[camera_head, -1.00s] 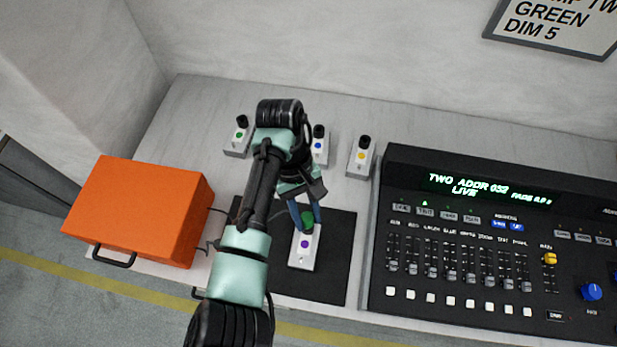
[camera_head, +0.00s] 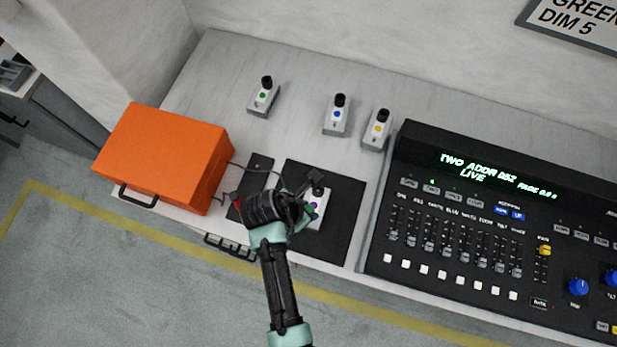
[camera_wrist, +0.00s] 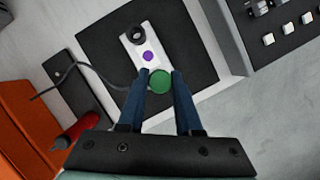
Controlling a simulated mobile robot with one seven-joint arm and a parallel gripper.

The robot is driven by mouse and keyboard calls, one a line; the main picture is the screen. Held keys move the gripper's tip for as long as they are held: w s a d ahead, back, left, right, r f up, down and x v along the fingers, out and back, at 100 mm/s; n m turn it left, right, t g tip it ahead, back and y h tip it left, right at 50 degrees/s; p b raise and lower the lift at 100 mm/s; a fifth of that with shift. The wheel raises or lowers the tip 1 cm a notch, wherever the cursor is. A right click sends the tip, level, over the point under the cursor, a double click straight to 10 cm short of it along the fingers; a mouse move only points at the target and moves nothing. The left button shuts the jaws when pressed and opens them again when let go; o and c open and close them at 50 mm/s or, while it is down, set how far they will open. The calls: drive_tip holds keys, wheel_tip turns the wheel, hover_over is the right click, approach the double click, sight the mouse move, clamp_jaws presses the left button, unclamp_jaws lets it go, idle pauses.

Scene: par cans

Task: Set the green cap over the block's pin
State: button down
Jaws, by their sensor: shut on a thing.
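The green cap (camera_wrist: 160,83) sits between the blue fingers of my gripper (camera_wrist: 161,74) in the wrist view, and the gripper is shut on it. The white block (camera_head: 321,219) with the purple dot (camera_wrist: 148,57) lies on the dark mat. Its black pin (camera_wrist: 138,34) stands at the block's far end and is bare. It also shows in the head view (camera_head: 318,188). The cap appears beyond the block's near end in the wrist view, apart from the pin. Its height above the mat cannot be told. In the head view my wrist mostly hides the cap.
An orange case (camera_head: 160,155) stands left of the mat (camera_head: 345,235). A red-handled thing (camera_wrist: 78,131) and a cable lie between them. A lighting console (camera_head: 450,215) stands at the right. Blocks with green (camera_head: 263,97), blue (camera_head: 336,116) and yellow (camera_head: 377,130) dots stand behind.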

drive_tip(key=shift+f+b, duration=2.65)
drive_tip(key=shift+b, duration=0.35)
drive_tip(key=shift+f, duration=0.4)
drive_tip(key=shift+p, duration=0.5)
drive_tip(key=shift+f, duration=0.85)
drive_tip(key=c, duration=0.5)
unclamp_jaws()
